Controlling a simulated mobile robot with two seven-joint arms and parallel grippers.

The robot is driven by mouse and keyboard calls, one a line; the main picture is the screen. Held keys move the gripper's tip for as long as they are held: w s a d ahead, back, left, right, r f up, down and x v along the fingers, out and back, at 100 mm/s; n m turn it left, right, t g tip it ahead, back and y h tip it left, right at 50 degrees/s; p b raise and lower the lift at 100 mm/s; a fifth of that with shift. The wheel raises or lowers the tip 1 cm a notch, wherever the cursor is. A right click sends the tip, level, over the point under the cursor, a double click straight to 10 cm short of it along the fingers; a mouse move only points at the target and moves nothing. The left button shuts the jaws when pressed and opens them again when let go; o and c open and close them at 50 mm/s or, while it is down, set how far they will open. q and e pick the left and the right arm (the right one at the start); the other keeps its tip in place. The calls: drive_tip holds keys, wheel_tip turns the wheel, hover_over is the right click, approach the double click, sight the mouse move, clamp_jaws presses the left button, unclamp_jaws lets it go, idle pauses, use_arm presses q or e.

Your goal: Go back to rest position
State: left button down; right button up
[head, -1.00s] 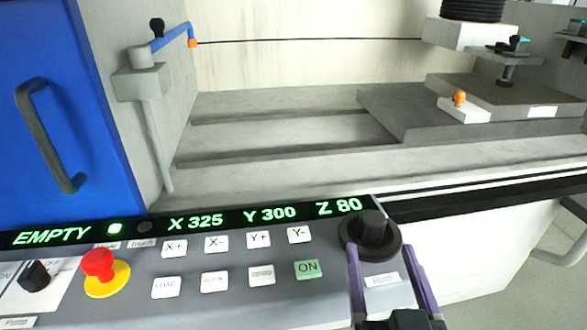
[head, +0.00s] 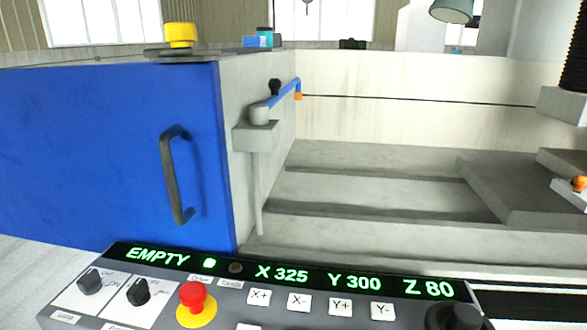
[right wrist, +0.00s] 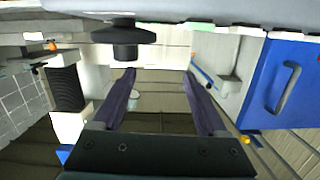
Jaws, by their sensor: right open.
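My right gripper (right wrist: 160,72) shows only in the right wrist view. Its two purple fingers are apart with nothing between them. A black knob (right wrist: 123,38) on the control panel is just beyond the left fingertip in that view, apart from the fingers as far as I can tell. In the head view the same knob (head: 455,317) is cut by the bottom edge. My left gripper is in neither view.
The grey control panel (head: 230,284) reads EMPTY, X 325, Y 300, Z 80 and carries a red emergency button (head: 193,296). A blue door (head: 90,150) with a dark handle (head: 176,175) stands left. The open machine basin (head: 370,190) lies behind.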

drive_tip(key=s+a+r+n+g+y+p, duration=0.2)
drive_tip(key=a+r+n+g+y+p, duration=0.25)
drive_tip(key=r+y+p, duration=0.2)
drive_tip(key=s+d+r+g+h+p, duration=0.3)
drive_tip(key=s+d+r+g+p, duration=0.15)
drive_tip(key=s+r+g, duration=0.6)
use_arm(q)
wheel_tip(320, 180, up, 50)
drive_tip(key=p, duration=3.7)
drive_tip(key=shift+p, duration=0.3)
use_arm(e)
wheel_tip(320, 180, up, 36)
drive_tip(key=s+t, duration=0.2)
drive_tip(key=shift+s, duration=0.25)
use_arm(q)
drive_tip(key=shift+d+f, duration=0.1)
use_arm(e)
drive_tip(key=shift+n, duration=0.25)
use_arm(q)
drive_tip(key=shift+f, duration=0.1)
use_arm(e)
drive_tip(key=shift+w+f, duration=0.1)
